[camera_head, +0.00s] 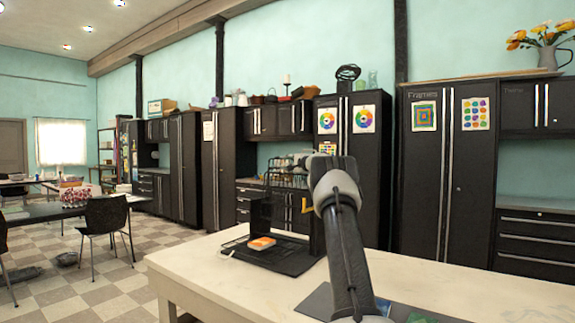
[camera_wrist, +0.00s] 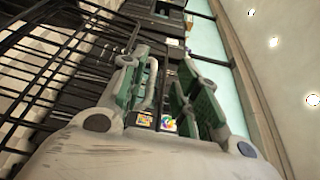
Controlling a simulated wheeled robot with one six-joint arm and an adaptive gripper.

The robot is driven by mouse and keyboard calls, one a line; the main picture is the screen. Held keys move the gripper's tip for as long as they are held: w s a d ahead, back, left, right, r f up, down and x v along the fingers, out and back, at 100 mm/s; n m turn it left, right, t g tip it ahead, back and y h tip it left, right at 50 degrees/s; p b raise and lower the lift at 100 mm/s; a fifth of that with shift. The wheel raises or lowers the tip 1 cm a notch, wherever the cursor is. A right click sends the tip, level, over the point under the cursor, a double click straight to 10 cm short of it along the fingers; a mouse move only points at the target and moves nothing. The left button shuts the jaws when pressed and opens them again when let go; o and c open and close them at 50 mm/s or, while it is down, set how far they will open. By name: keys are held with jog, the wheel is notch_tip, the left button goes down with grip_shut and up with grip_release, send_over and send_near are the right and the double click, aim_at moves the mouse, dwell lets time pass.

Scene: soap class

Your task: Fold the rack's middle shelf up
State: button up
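The black rack stands on the pale table, with its flat base (camera_head: 290,262) and a dark upright panel (camera_head: 261,214) showing in the head view. An orange and white item (camera_head: 262,243) lies on the base. Thin wire parts show higher up, partly behind my arm; I cannot tell which is the middle shelf or its angle. In the wrist view a black wire grid (camera_wrist: 42,72) fills the left side, beside my gripper (camera_wrist: 168,88). Its green-padded fingers are apart with nothing held between them. In the head view my arm hides most of the gripper.
The pale table (camera_head: 215,278) has bare room left of the rack and along its right part (camera_head: 480,285). Dark flat sheets lie near my arm's base. Black cabinets (camera_head: 447,170) line the wall behind. A chair (camera_head: 105,220) stands at the left.

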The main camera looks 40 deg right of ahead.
jog(key=shift+s+d+f, duration=0.2)
jog(key=shift+s+d, duration=0.05)
jog(key=shift+d, duration=0.25)
jog(key=s+a, duration=0.1)
jog(key=s, duration=1)
jog(key=shift+s+a+r, duration=0.2)
jog(key=shift+s+r, duration=0.05)
jog(key=shift+r, duration=0.1)
